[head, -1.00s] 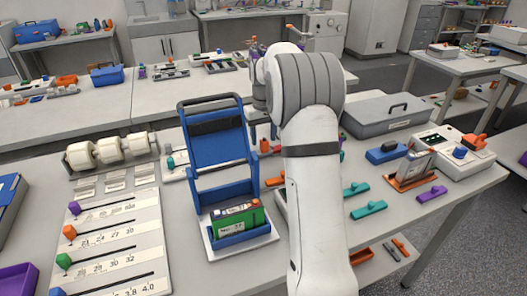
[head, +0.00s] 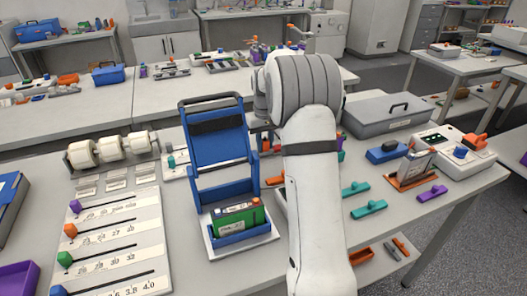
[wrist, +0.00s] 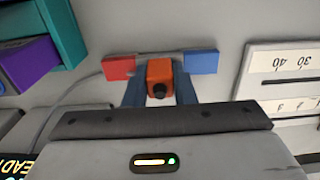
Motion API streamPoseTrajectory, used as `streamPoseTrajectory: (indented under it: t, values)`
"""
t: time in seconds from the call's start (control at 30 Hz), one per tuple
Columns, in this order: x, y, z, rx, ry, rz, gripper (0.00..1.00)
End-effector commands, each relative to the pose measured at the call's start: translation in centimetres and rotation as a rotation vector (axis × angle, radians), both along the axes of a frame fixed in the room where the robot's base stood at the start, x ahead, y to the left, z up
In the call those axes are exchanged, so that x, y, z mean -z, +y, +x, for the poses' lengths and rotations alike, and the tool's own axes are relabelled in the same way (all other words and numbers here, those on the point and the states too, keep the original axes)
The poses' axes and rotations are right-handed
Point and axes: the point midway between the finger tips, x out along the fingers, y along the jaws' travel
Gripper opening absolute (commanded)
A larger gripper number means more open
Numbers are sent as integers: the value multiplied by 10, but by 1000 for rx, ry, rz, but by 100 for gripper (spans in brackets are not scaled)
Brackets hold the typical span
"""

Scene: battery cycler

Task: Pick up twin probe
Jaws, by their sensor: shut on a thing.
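In the wrist view my gripper (wrist: 159,98) has its two dark blue-grey fingers closed on both sides of an orange block with a black knob. This block appears to be the grip of the twin probe (wrist: 159,71). A red block (wrist: 118,67) lies to its left and a blue block (wrist: 201,62) to its right, with a thin grey bar or cable between them. I cannot tell whether the probe touches the surface below. In the head view my arm hides the gripper and the probe.
A blue carrier (head: 216,137) stands left of my arm, with a green-and-grey cell in its base. A white slider board (head: 117,240) lies at the left. Teal pieces (head: 369,207) and a grey lidded case (head: 384,113) are at the right. In the wrist view, teal and purple blocks sit upper left.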

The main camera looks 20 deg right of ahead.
Motion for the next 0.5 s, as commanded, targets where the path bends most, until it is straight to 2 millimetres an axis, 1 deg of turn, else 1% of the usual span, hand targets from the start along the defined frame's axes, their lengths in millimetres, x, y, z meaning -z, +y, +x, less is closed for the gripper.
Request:
streamPoseTrajectory:
  t: [0.03, 0.1, 0.37, 0.47, 0.5]
  values:
    - [0, 0, 0, 0, 0, 0, 4]
    - [0, 0, 0, 0, 0, 0, 0]
    - [-2, -1, 0, 1, -1, 0, 0]
    - [-12, -1, 1, 1, -4, -1, 0]
    - [-19, -1, 1, 1, -5, -1, 0]
